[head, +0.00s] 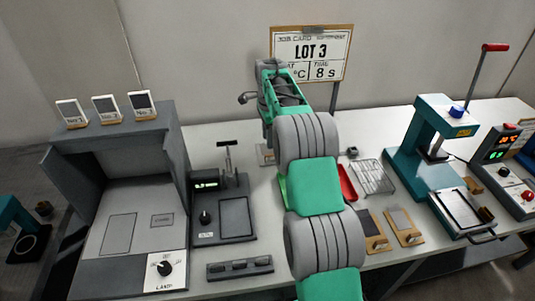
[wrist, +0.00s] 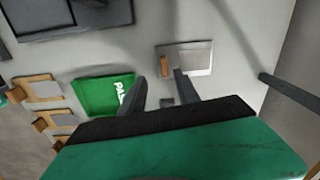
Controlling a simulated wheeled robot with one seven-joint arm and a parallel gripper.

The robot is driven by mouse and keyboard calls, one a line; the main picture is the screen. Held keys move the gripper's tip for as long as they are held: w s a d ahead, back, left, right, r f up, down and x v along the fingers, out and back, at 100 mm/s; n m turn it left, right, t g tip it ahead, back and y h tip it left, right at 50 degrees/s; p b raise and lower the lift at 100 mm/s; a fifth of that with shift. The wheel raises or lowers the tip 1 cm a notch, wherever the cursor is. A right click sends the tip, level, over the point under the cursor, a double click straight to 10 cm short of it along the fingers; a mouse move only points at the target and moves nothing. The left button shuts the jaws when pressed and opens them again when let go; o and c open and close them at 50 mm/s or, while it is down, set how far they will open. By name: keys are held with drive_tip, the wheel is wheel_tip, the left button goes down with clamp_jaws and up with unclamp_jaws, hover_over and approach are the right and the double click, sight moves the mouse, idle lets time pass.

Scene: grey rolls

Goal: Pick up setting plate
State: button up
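In the wrist view a flat grey plate with a wooden edge (wrist: 195,60) lies on the white table, just beyond my fingertips. Part of it shows in the head view (head: 264,155), left of my arm. My gripper (wrist: 156,77) is over the table with its two dark fingers apart and nothing between them. Similar grey plates with wooden handles lie near the front edge; two show in the head view, a left one (head: 371,224) and a right one (head: 401,221). I cannot tell which plate is the setting plate.
A green tray (wrist: 92,96) lies left of my fingers. The job card's post (wrist: 290,90) stands to the right. The lamp box (head: 130,215) and teal press (head: 425,150) flank my arm.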

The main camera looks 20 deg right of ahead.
sight(270, 155)
drive_tip(key=shift+w+d+f+m, duration=0.3)
drive_tip(key=shift+f+m, duration=0.1)
drive_tip(key=shift+f, duration=0.25)
drive_tip(key=shift+w+d+f+m, duration=0.3)
drive_tip(key=shift+f+m, duration=0.1)
drive_tip(key=shift+f, duration=0.2)
wheel_tip(270, 155, down, 7)
drive_tip(key=shift+s+a+f+p, duration=0.1)
drive_tip(key=shift+s+f+p, duration=0.1)
drive_tip(key=shift+p, duration=0.6)
drive_tip(key=shift+c, duration=0.4)
clamp_jaws()
